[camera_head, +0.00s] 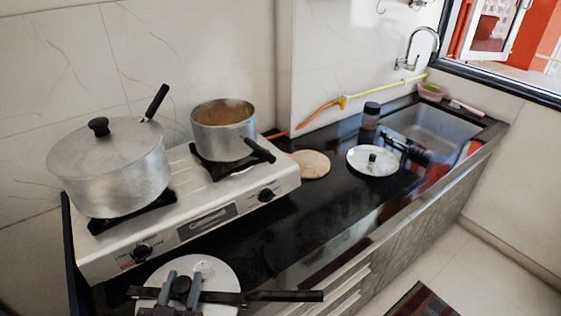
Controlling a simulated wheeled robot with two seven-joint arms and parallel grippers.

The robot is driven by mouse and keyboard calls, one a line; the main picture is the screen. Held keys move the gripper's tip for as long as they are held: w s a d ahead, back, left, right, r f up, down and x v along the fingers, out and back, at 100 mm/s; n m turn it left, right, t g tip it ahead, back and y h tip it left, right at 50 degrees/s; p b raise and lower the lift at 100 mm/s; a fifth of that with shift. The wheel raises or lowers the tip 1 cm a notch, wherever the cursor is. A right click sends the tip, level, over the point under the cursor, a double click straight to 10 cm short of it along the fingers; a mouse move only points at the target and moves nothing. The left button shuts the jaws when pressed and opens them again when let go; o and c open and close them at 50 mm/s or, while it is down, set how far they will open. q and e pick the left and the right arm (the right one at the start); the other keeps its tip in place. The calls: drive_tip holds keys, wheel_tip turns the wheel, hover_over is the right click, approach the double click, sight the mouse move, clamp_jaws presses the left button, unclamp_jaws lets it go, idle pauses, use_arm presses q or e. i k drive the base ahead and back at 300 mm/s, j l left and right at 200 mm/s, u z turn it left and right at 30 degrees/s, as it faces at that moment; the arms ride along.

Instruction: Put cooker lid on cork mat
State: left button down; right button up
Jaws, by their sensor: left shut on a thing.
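The round, pale metal cooker lid (219,272) is at the bottom of the view, in front of the stove, with a long black handle stretching to the right. My left gripper (180,287) is shut on the black part over the lid, its two grey fingers on either side. The fingers and dark parts cover some of the lid. Its height above the counter is hard to tell. The cork mat (312,163) is a round tan disc, lying bare on the black counter to the right of the stove. My right gripper is not in view.
On the stove (208,222) stand a large lidded pot (110,172) and a small open pan (223,125). Black counter in front of the mat is clear.

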sight(313, 163)
drive_tip(key=i+l+u, duration=0.2)
drive_tip(key=l, duration=0.15)
drive_tip(key=i+l+u, duration=0.2)
drive_tip(key=l, duration=0.2)
drive_tip(key=i+l+u, duration=0.2)
drive_tip(key=l, duration=0.15)
drive_tip(key=l+u, duration=0.2)
drive_tip(key=l, duration=0.2)
drive_tip(key=i+l, duration=0.15)
drive_tip(key=l, duration=0.45)
drive_tip(key=i+l, duration=0.1)
drive_tip(key=l, duration=0.5)
drive_tip(key=i+l+u, duration=0.1)
drive_tip(key=l, duration=0.5)
drive_tip(key=i+l, duration=0.15)
drive_tip(key=l, duration=0.45)
drive_tip(key=i+l+u, duration=0.1)
drive_tip(key=l, duration=0.55)
drive_tip(key=i+l, duration=0.1)
drive_tip(key=l, duration=0.5)
